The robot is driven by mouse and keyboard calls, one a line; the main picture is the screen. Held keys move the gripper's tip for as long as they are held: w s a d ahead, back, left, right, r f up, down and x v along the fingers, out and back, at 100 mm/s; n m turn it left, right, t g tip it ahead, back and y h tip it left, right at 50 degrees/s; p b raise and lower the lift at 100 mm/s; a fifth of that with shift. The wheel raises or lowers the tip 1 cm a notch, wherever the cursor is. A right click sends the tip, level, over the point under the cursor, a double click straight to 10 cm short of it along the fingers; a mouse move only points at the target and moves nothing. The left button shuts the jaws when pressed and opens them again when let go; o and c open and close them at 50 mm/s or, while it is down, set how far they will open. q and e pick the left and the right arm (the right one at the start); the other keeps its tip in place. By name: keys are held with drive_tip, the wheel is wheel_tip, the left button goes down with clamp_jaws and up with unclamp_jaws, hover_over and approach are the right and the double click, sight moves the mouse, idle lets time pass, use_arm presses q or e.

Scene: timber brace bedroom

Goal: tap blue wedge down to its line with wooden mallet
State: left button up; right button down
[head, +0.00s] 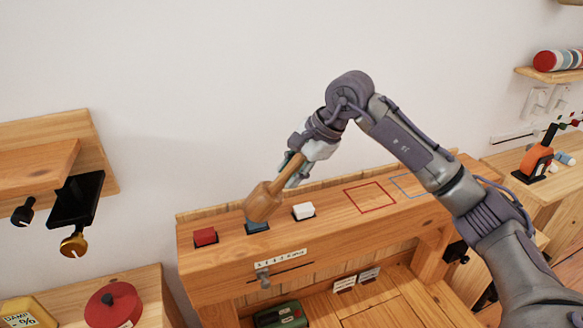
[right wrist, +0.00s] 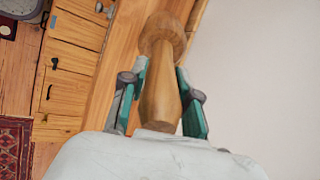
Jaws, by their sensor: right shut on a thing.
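The blue wedge (head: 257,226) sits in the top of the wooden bench between a red wedge (head: 205,236) and a white wedge (head: 303,211). The wooden mallet (head: 265,201) is tilted, with its head right over the blue wedge, hiding much of it. I cannot tell whether the mallet touches the wedge. My right gripper (head: 293,168) is shut on the mallet's handle. The right wrist view shows the mallet (right wrist: 160,95) between the green-lined fingers (right wrist: 160,100). The wedge's line cannot be made out. My left gripper is not in view.
The bench top (head: 335,208) has a red outlined square (head: 370,197) and a blue outlined one (head: 410,186), both empty. A slider (head: 264,275) is on the front. A wooden shelf with black and brass fittings (head: 75,200) is at left. A red round object (head: 113,305) is at lower left.

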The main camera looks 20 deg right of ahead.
drive_tip(key=shift+w+r+p, duration=0.1)
drive_tip(key=shift+r+p, duration=0.25)
drive_tip(key=shift+r, duration=0.25)
drive_tip(key=shift+r+p, duration=1.2)
drive_tip(key=shift+r, duration=0.8)
drive_tip(key=shift+f, duration=0.1)
drive_tip(key=shift+f+b, duration=0.3)
drive_tip(key=shift+b, duration=0.2)
